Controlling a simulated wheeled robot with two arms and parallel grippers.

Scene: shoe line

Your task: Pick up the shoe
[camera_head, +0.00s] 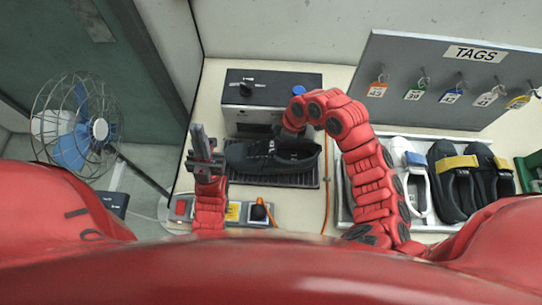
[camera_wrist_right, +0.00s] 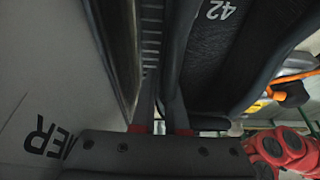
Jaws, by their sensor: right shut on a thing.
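A black shoe (camera_head: 262,157) lies over a dark grated plate on the bench in the head view. In the right wrist view its dark inside (camera_wrist_right: 210,60) shows with the number 42. My right gripper (camera_head: 291,134) reaches down to the shoe's opening from above. In the right wrist view the right gripper's fingers (camera_wrist_right: 162,110) are shut on the shoe's side wall. My left gripper (camera_head: 205,150) points up just left of the shoe, apart from it. It looks open and empty. The right fingertips are hidden in the head view.
A black machine box (camera_head: 260,88) stands behind the shoe. A control strip (camera_head: 236,212) lies in front. A tray of strapped shoes (camera_head: 455,178) is at right, below a tags board (camera_head: 440,85). A fan (camera_head: 80,130) stands at left, off the bench.

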